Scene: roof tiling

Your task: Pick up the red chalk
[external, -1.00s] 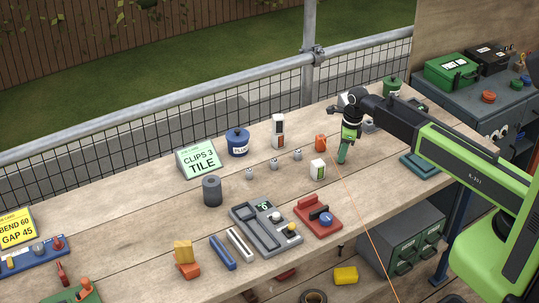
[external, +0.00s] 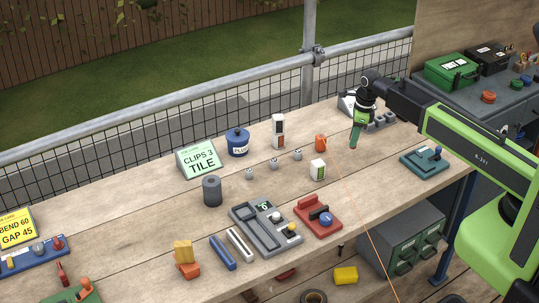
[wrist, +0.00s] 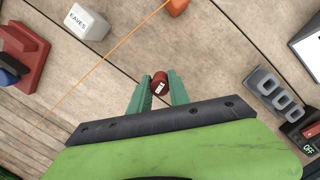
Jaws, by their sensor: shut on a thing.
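The red chalk (wrist: 159,83) is a small dark red cylinder with a white label on its end. In the wrist view it sits between the two green fingertips of my gripper (wrist: 158,90), which is shut on it. In the external view my gripper (external: 354,142) points down above the right part of the bench; the chalk cannot be made out there. An orange chalk-line case (external: 320,142) stands on the bench left of my gripper, with an orange string running from it; its edge also shows in the wrist view (wrist: 178,6).
A white EAVES block (external: 318,170) and a red tool with a blue knob (external: 318,217) stand to the left. A grey holder with round openings (external: 383,120) is close to my gripper's right. A teal clamp (external: 425,160) lies farther right. Bare planks lie below my gripper.

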